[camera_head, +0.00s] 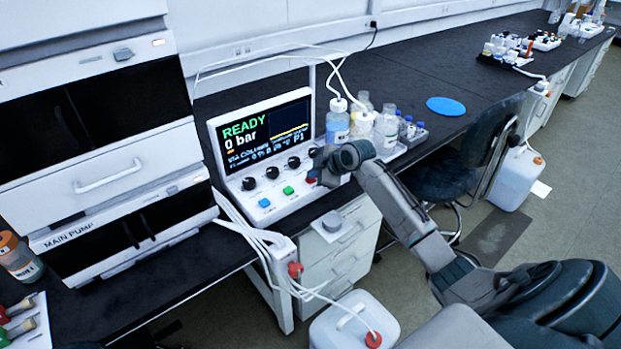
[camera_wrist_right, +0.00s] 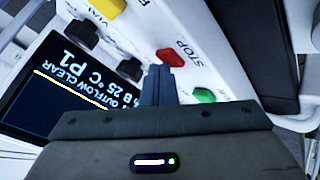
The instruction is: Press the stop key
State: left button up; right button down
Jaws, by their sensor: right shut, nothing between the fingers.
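The stop key (camera_wrist_right: 170,57) is a small red key with the printed word STOP beside it, on the white panel of the control unit (camera_head: 290,208). In the head view only a bit of red shows beside my right gripper (camera_head: 320,171), which covers that end of the panel. In the right wrist view my right gripper (camera_wrist_right: 159,70) is shut and empty, its fingertips just beside the red key. I cannot tell whether they touch it. The screen (camera_head: 264,131) reads READY and 0 bar. My left gripper is not in view.
A green key (camera_wrist_right: 204,95), a yellow key (camera_wrist_right: 110,8) and black knobs (camera_wrist_right: 83,34) are close by. A blue key (camera_head: 264,203) sits further left. Bottles (camera_head: 337,124) stand behind the panel's right end. The pump stack (camera_head: 110,160) is at left.

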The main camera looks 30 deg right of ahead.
aim_at(314, 181)
jog(key=shift+r+p, duration=0.75)
jog(key=shift+r, duration=0.15)
notch_tip(314, 181, up, 5)
jog(key=p, duration=0.4)
dwell(0.5)
